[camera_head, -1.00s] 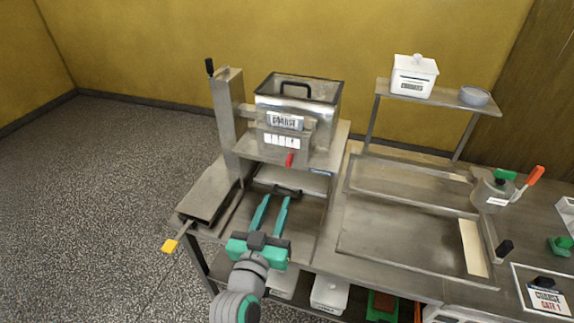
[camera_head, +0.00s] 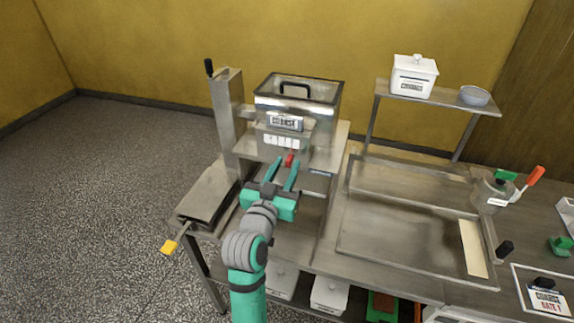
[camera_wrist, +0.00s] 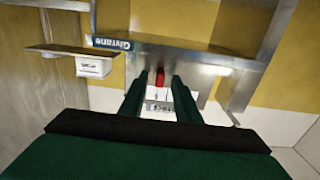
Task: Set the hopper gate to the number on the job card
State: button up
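The steel hopper (camera_head: 296,105) carries a label that reads COARSE. Below it is a white gate scale (camera_head: 281,141) whose numbers are too small to read. The red gate lever (camera_head: 290,159) hangs under the scale, right of its middle. The job card (camera_head: 548,302) at the lower right reads COARSE, GATE 1. My gripper (camera_head: 285,166) is open and empty, just in front of the lever. In the wrist view the red lever (camera_wrist: 160,77) shows in the gap between my fingers (camera_wrist: 155,84). I cannot tell whether either finger touches it.
The hopper shelf (camera_head: 257,152) has a front edge close to my fingers. A steel trough (camera_head: 208,196) with a yellow-ended handle (camera_head: 169,246) is at the left. A large tray (camera_head: 400,247) lies on the right bench. A raised shelf (camera_head: 440,96) holds a white container (camera_head: 415,76).

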jog(key=shift+w+d, duration=0.1)
jog(key=shift+w, duration=0.25)
grip_shut()
jog(key=shift+w+a, duration=0.4)
jog(key=shift+a, duration=0.35)
grip_release()
jog(key=shift+a, duration=0.15)
